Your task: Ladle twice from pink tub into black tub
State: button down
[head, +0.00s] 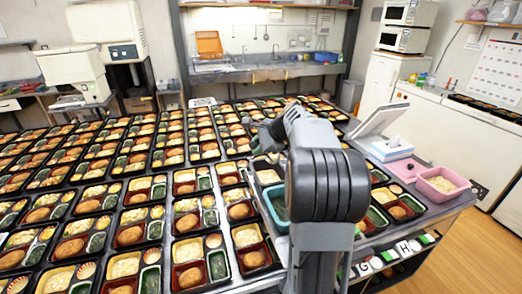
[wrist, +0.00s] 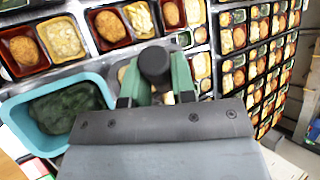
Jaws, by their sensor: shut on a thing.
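The pink tub (head: 436,193) stands at the right end of the table in the head view, holding pale yellowish food. My gripper (wrist: 155,88) shows in the wrist view with green fingers shut on a dark, round-ended handle (wrist: 155,62), which looks like the ladle's. The ladle's bowl is hidden. In the head view my arm covers most of the gripper, which is over the trays, left of the pink tub and apart from it. I cannot make out a black tub in either view.
A light blue tub (head: 268,194) with dark green food stands by my arm; it also shows in the wrist view (wrist: 103,84). Rows of filled bento trays (head: 120,213) cover the table. A white box (head: 392,151) and a pink flat object (head: 404,169) lie near the pink tub.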

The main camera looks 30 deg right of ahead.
jog(key=s+a+f+n+t+h+b, duration=0.1)
jog(key=a+f+h+b, duration=0.2)
jog(key=f+b, duration=0.2)
jog(key=b, duration=0.3)
jog(key=shift+a+f+n+h+b, duration=0.15)
jog(key=shift+a+n+h+b, duration=0.15)
jog(key=shift+n+h+b, duration=0.1)
dwell(1.5)
notch_tip(320, 180, up, 6)
jog(key=p, duration=0.5)
dwell(0.3)
